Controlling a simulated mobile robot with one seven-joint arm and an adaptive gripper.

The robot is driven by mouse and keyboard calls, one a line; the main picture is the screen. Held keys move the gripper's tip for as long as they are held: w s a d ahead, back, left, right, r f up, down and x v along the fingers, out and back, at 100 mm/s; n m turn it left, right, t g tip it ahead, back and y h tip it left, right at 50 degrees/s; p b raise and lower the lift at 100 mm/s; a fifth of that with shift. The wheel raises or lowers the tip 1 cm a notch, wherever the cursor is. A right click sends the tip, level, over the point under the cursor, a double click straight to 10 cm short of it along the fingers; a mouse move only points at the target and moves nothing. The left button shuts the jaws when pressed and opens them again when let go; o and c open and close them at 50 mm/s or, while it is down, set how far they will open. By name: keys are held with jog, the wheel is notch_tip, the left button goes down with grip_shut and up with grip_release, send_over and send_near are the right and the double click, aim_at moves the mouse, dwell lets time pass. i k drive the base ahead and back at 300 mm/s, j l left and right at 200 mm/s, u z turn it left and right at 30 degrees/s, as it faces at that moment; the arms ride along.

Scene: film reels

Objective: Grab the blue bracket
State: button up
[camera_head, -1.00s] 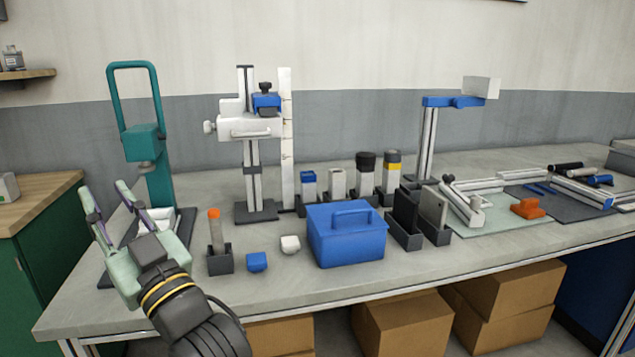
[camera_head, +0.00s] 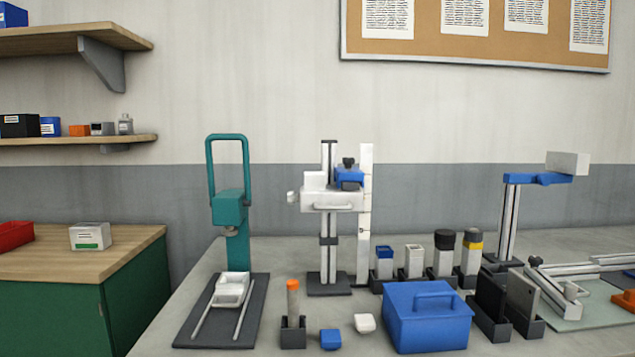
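A flat blue bracket-like arm (camera_head: 537,179) sits at the top of a silver upright post at the right of the bench, with a white block on its end. Another blue part (camera_head: 348,178), under a black knob, is on the tall white and grey stand in the middle. I cannot tell for certain which one is the bracket. A small blue block (camera_head: 330,339) lies on the bench front. My gripper is out of view.
A teal press (camera_head: 231,206) stands at the left of the bench. A blue lidded box (camera_head: 428,318) and dark holders (camera_head: 505,305) stand at the front. Wooden shelves (camera_head: 70,140) and a green cabinet (camera_head: 65,310) are at the left.

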aim_at(355, 175)
jog(key=j+z, duration=0.1)
jog(key=j, duration=0.5)
jog(key=i+j+z, duration=0.1)
jog(key=j, duration=0.5)
jog(key=i+j+z, duration=0.1)
jog(key=z, duration=0.3)
jog(key=i+j+z, duration=0.15)
jog(key=z, duration=0.3)
jog(key=j+z, duration=0.2)
jog(key=z, duration=0.2)
jog(key=i+j, duration=0.1)
jog(key=j, duration=0.2)
jog(key=i+j, duration=0.1)
jog(key=j, duration=0.15)
jog(key=i+j, duration=0.15)
jog(key=j, duration=0.15)
